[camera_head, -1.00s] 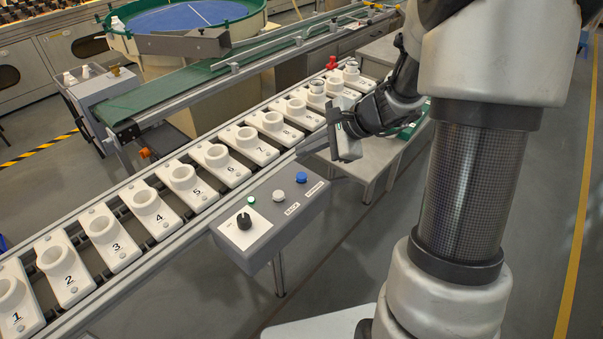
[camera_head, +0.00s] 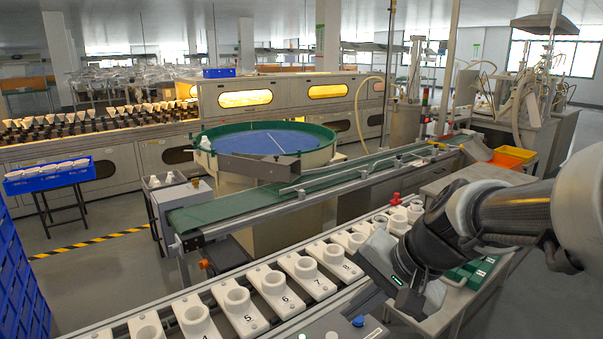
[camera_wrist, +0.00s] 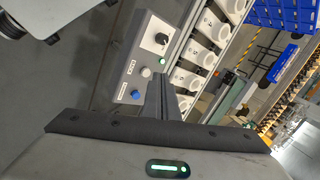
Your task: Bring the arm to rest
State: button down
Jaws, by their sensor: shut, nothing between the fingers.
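My arm comes in from the right in the head view and ends in my gripper (camera_head: 345,303), above the near side of the row of numbered white holders. In the wrist view my gripper's fingers (camera_wrist: 160,82) are together, with nothing between them. Beyond them are the control box (camera_wrist: 140,60), with a black knob and several buttons, and the white holders (camera_wrist: 206,52). The gripper looks clear of both, but the gap is hard to judge.
The holder conveyor (camera_head: 237,299) runs diagonally below the arm. Behind it stand a green belt (camera_head: 235,208) and a round blue-topped feeder (camera_head: 262,141). Blue crates (camera_head: 15,275) are stacked at the left. Open floor lies at left and lower right.

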jog(key=s+d+r+n+t+h, duration=0.1)
jog(key=s+d+r+n+h, duration=0.1)
jog(key=s+n, duration=0.25)
jog(key=s+d+r+n+t+h, duration=0.1)
jog(key=s+d+r+n+h, duration=0.15)
jog(key=s, duration=0.35)
notch_tip(320, 180, up, 22)
jog(key=p, duration=2.2)
jog(key=shift+w+f, duration=0.15)
jog(key=shift+w, duration=0.05)
jog(key=shift+d, duration=0.1)
